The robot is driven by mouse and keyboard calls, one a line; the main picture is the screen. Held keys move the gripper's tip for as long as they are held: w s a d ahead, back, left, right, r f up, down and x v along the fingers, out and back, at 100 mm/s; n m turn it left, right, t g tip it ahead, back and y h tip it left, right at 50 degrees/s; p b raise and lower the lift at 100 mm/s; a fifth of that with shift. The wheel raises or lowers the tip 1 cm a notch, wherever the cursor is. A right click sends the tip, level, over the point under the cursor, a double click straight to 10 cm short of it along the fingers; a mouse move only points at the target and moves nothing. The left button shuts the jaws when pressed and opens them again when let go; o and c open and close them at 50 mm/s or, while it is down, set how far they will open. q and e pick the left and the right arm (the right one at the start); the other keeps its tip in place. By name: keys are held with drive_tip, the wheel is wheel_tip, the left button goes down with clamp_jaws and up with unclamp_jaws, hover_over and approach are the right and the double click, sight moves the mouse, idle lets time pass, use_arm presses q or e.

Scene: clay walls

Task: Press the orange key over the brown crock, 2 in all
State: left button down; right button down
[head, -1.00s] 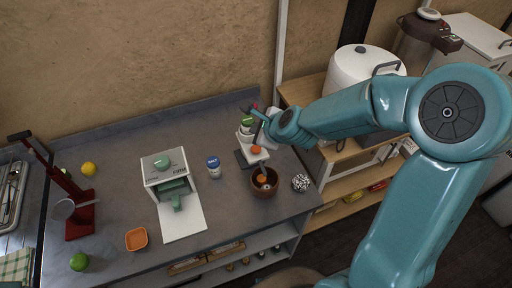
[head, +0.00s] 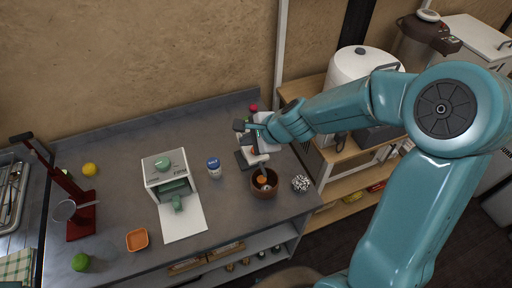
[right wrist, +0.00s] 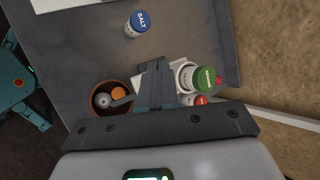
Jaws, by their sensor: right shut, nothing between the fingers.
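The brown crock (head: 263,190) stands near the right front edge of the counter, with an orange round thing and a grey one inside. It also shows in the right wrist view (right wrist: 96,112). A small white dispenser (head: 256,158) stands just behind the crock; part of it shows in the right wrist view (right wrist: 147,68). My right gripper (head: 257,146) is shut and empty, over the dispenser, and hides the orange key. Its fingers (right wrist: 154,72) lie across the dispenser in the right wrist view; I cannot tell whether they touch the key. My left gripper is not in view.
A salt jar (head: 214,167) and a mint-knobbed white machine (head: 163,180) stand left of the dispenser. A speckled ball (head: 300,183) lies right of the crock. A green-lidded jar (right wrist: 207,77) is close to my fingers. An orange dish (head: 137,239) sits at the front.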

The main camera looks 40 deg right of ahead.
drive_tip(key=w+d+r+y+p, duration=0.1)
drive_tip(key=d+r+p, duration=0.3)
drive_tip(key=p, duration=0.1)
drive_tip(key=shift+d+y, duration=0.15)
drive_tip(key=shift+y, duration=0.15)
drive_tip(key=shift+r, duration=0.1)
wheel_tip(320, 180, down, 8)
drive_tip(key=b, duration=0.7)
drive_tip(key=shift+f+b, duration=0.4)
drive_tip(key=shift+b, duration=0.2)
idle(1.1)
